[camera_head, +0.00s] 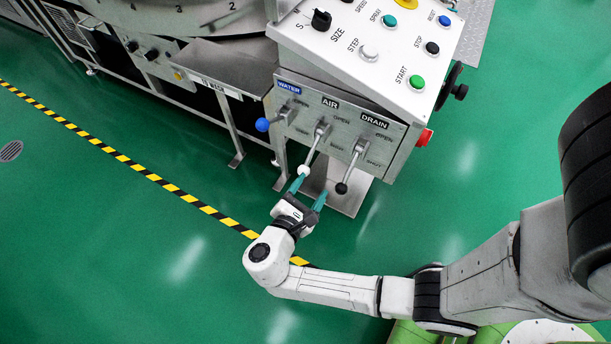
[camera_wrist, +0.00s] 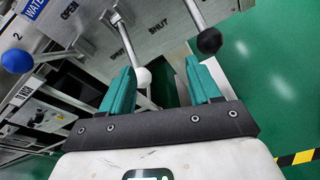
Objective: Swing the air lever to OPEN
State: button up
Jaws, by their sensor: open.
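The air lever (camera_head: 314,150) is a metal rod with a white knob (camera_head: 303,171) under the AIR label on the panel's front. It hangs down and outward, on the side of its lower SHUT label. My gripper (camera_head: 309,192) is open below the knob, its teal fingers pointing up toward the panel. In the wrist view, the white knob (camera_wrist: 142,77) shows between the open fingers (camera_wrist: 160,75), nearer the left one. I cannot tell whether the left finger touches it. Nothing is held.
The water lever's blue knob (camera_head: 262,125) sticks out to the left. The drain lever's black knob (camera_head: 341,188) hangs close to the right of my right finger. A red button (camera_head: 424,138) is on the panel's right side. The green floor in front is clear.

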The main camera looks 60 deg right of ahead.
aim_at(306, 164)
jog(key=w+a+f+n+t+h+b, duration=0.2)
jog(key=w+a+f+n+t, duration=0.1)
jog(key=n, duration=0.1)
jog(key=b+x, duration=0.1)
jog(key=x, duration=0.9)
jog(key=shift+d+r+b, duration=0.2)
jog(key=shift+d+b, duration=0.15)
grip_shut()
